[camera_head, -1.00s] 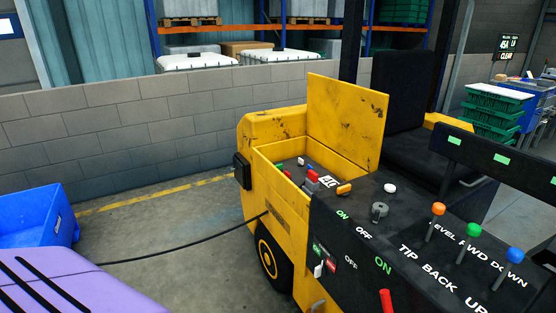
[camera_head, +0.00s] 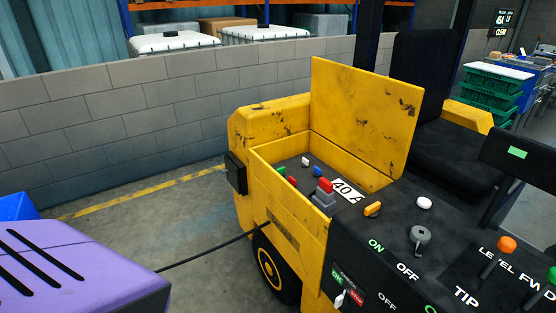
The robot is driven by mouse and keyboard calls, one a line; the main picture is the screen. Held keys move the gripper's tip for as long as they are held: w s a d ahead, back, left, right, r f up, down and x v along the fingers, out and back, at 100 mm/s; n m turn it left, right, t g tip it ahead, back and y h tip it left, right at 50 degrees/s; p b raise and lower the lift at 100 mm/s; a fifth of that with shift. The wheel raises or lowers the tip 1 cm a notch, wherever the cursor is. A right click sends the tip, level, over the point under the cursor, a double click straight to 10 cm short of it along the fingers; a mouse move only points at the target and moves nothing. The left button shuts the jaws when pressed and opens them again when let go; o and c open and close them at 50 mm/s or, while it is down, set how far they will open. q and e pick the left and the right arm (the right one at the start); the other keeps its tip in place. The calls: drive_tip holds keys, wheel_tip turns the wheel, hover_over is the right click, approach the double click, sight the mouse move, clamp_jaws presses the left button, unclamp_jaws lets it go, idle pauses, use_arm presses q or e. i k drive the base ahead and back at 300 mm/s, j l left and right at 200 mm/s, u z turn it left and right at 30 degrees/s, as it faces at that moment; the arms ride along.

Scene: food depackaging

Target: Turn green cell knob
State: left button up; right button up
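A yellow vehicle (camera_head: 270,118) with worn paint stands ahead with its yellow lid (camera_head: 365,115) raised. In its open compartment is a small green knob (camera_head: 280,171) at the back left, close to the left wall. Near it are a small red knob (camera_head: 292,181), a white one (camera_head: 305,161) and a blue one (camera_head: 318,172). A larger red-topped grey part (camera_head: 325,190) stands beside a "40 A" label (camera_head: 347,191). An orange knob (camera_head: 372,209) is to the right. Neither of my grippers is in view, and nothing touches the knobs.
A black panel (camera_head: 395,255) with a grey knob (camera_head: 420,236), a white button (camera_head: 424,203) and levers is at right. A black cable (camera_head: 210,250) runs from the vehicle to a purple housing (camera_head: 75,265). A block wall (camera_head: 130,130) stands behind.

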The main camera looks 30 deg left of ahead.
sight(280, 171)
drive_tip(key=i+j, duration=0.15)
drive_tip(key=j, duration=0.2)
drive_tip(key=i+j, duration=0.15)
drive_tip(key=j, duration=0.2)
drive_tip(key=i+j+z, duration=0.1)
drive_tip(key=j, duration=0.25)
drive_tip(key=i, duration=0.1)
